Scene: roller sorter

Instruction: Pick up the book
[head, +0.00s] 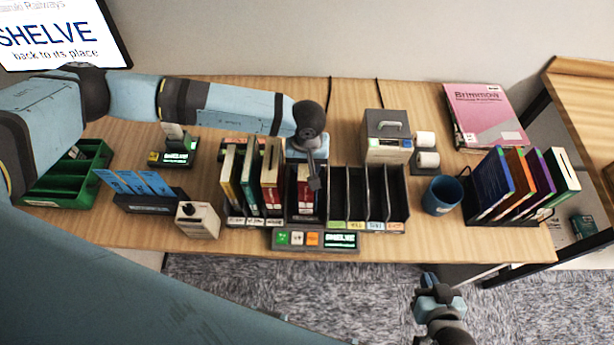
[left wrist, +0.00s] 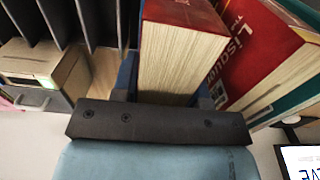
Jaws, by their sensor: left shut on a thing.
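A red book (head: 306,190) with pale page edges stands upright in a slot of the black sorter (head: 338,213) on the desk. My left gripper (head: 309,160) is over it from behind and above. In the left wrist view my left gripper (left wrist: 165,92) is shut on the red book (left wrist: 182,50), one finger on each side, and the page edges face the camera. The fingertips are partly hidden by the book and the gripper body. My right gripper (head: 433,288) hangs empty in front of the desk, far from the book; its finger gap is unclear.
Several books (head: 249,180) stand close left of the held one, and empty slots lie right. A button panel (head: 314,240) lies in front.

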